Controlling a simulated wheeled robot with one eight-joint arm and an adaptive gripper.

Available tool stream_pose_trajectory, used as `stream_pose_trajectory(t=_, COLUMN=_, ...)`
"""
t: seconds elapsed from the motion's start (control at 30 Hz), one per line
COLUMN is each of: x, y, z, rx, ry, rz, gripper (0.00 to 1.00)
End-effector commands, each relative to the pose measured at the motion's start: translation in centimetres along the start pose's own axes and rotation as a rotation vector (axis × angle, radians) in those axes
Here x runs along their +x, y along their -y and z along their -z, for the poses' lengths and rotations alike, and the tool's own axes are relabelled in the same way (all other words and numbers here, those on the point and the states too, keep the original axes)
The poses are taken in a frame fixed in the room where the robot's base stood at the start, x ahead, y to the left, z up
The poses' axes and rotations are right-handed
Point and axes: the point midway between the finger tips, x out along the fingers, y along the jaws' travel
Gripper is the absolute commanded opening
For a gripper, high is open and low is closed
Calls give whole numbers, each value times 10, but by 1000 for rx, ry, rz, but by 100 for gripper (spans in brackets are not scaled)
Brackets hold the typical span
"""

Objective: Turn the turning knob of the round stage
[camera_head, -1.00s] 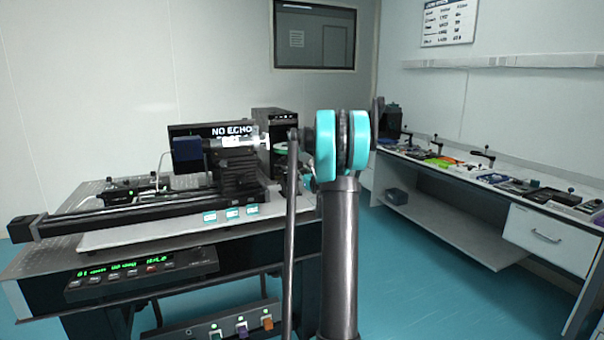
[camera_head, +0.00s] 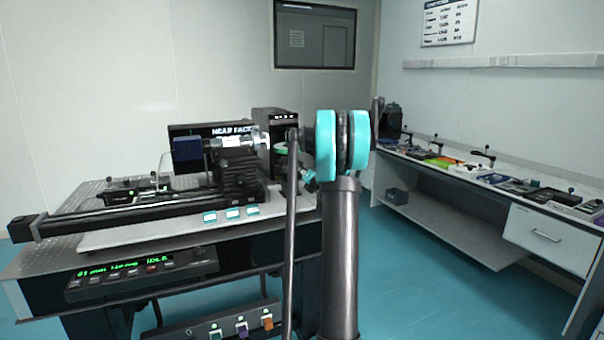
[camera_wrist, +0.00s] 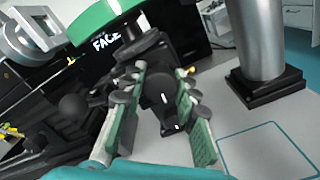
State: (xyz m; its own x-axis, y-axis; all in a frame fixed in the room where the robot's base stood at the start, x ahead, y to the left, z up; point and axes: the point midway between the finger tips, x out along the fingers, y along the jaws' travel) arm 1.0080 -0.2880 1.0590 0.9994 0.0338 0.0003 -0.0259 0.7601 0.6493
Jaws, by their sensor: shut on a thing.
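In the wrist view my gripper (camera_wrist: 161,82) has its two green-padded fingers on either side of a dark knob (camera_wrist: 158,93) with a white mark. The fingers are closed on the knob. A dark mount stands just behind it, and a green curved rim (camera_wrist: 85,24) crosses the top left. I cannot clearly tell how the knob joins the round stage. In the head view my arm covers most of that spot, so the knob and fingertips are hidden there.
A monitor (camera_head: 199,132) reads "NEAR FACE" behind a black rail assembly (camera_head: 120,212) on the optical table. A control panel (camera_head: 140,276) with green text is on the table front. A metal post (camera_wrist: 262,45) stands right of my gripper. A side bench (camera_head: 450,168) holds tools.

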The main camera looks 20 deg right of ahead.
Motion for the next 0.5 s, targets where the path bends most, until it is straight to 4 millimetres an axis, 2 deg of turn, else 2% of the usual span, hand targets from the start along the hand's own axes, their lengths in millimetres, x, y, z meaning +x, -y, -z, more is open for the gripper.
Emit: stream_pose_trajectory(t=0.5, x=0, y=0, z=1, rx=58, ry=-1, rz=0, gripper=1)
